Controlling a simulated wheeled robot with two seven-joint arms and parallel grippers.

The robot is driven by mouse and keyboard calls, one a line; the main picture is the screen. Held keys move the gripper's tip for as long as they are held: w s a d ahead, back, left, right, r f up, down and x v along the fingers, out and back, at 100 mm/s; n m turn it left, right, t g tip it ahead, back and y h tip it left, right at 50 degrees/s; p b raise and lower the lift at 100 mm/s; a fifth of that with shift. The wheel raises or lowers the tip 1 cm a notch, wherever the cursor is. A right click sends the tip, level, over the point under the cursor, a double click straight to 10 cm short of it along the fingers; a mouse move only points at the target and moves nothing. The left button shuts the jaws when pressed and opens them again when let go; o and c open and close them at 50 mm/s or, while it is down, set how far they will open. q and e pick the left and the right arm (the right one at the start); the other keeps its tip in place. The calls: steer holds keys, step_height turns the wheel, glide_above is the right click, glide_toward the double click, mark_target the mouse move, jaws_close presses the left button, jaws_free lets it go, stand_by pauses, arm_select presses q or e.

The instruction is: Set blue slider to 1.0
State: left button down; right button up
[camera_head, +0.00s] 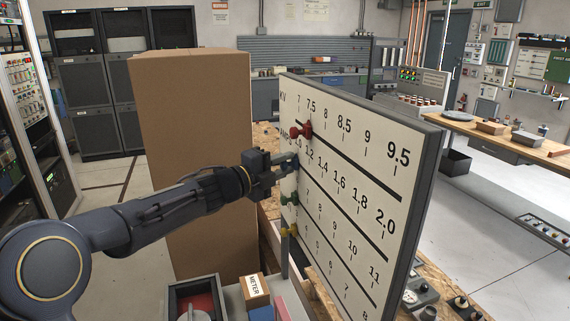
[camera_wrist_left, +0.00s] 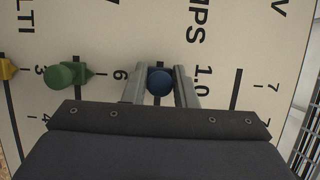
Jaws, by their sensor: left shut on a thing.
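The white slider panel (camera_head: 345,165) stands upright, with black slots and number scales. The blue slider (camera_head: 291,161) sits at the left end of its row, just left of the 1.2 mark. In the left wrist view the blue knob (camera_wrist_left: 159,82) is between my two fingers, beside the printed 1.0. My left gripper (camera_head: 284,166) is shut on the blue knob. The green slider (camera_head: 289,199) and the yellow slider (camera_head: 289,230) are below. My right gripper is not in view.
A tall brown cardboard box (camera_head: 195,150) stands behind my left arm. A small box marked METER (camera_head: 255,290) and a grey tray are below the arm. A wooden bench (camera_head: 520,140) stands at the right, with open floor before it.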

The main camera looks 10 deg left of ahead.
arm_select(q)
steer(key=shift+a, duration=0.15)
steer(key=c, duration=1.5)
jaws_free()
steer(key=shift+w, duration=0.15)
steer(key=shift+o, duration=1)
steer(key=shift+w, duration=0.1)
steer(key=b+v, duration=0.1)
steer(key=v, duration=0.7)
steer(key=shift+b, duration=0.4)
